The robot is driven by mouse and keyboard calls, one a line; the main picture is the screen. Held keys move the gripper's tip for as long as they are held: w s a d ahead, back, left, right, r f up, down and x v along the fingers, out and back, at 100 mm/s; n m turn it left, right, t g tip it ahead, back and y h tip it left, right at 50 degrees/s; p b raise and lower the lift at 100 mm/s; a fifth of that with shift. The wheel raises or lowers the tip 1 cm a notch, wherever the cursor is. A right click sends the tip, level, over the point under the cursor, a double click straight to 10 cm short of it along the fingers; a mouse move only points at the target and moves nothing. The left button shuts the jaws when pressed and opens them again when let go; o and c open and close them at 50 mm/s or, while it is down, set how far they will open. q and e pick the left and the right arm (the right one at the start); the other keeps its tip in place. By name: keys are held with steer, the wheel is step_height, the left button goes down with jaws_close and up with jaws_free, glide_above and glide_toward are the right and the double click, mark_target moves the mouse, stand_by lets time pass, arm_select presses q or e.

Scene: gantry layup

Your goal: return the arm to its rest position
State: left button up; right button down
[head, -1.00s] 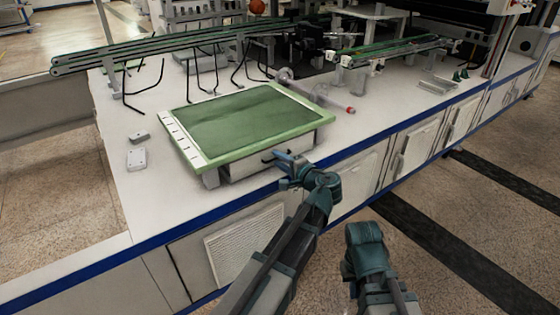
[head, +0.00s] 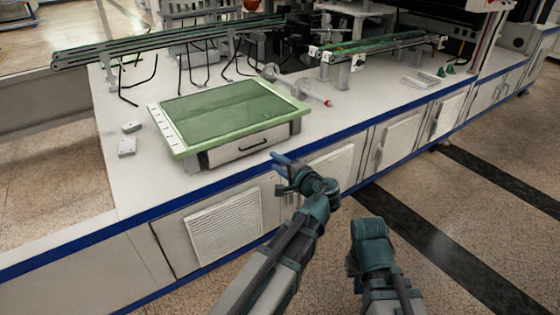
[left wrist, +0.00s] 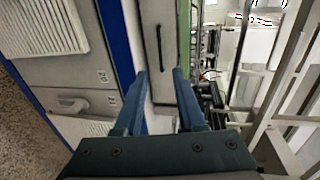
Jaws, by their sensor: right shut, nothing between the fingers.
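My left gripper (head: 279,160) is out in front of the workbench's front edge, just below and to the right of the drawer (head: 250,147) with a dark handle (head: 267,144). In the left wrist view its two blue fingers (left wrist: 160,75) are apart with nothing between them. The drawer handle (left wrist: 159,47) shows beyond the fingertips, apart from them. The drawer front looks flush beneath the green-topped unit. My right arm (head: 370,245) stands upright at the lower right, clear of the bench; its gripper is not seen.
The green-topped unit (head: 225,112) sits on the white bench (head: 150,185) with a blue edge. Two small grey blocks (head: 127,146) lie to its left. A clear tube with a red end (head: 327,103) and rails (head: 170,42) are behind. The floor in front (head: 460,240) is free.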

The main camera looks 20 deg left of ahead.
stand_by(0.3)
arm_select(q)
steer(key=s+d+f+n+g+h+p, duration=0.25)
steer(key=s+d+f+g+h, duration=0.45)
steer(key=s+f, duration=0.4)
steer(key=s+d+f+g+h+p, duration=0.1)
steer(key=s+d+f+g+h, duration=0.25)
steer(key=s+d, duration=0.75)
step_height(320, 180, up, 38)
steer(key=n+p, duration=0.1)
steer(key=p, duration=3.6)
steer(key=shift+w+f+t+h, duration=0.15)
steer(key=shift+f+t+h, duration=0.05)
steer(key=shift+t+h, duration=0.2)
steer(key=shift+a, duration=0.1)
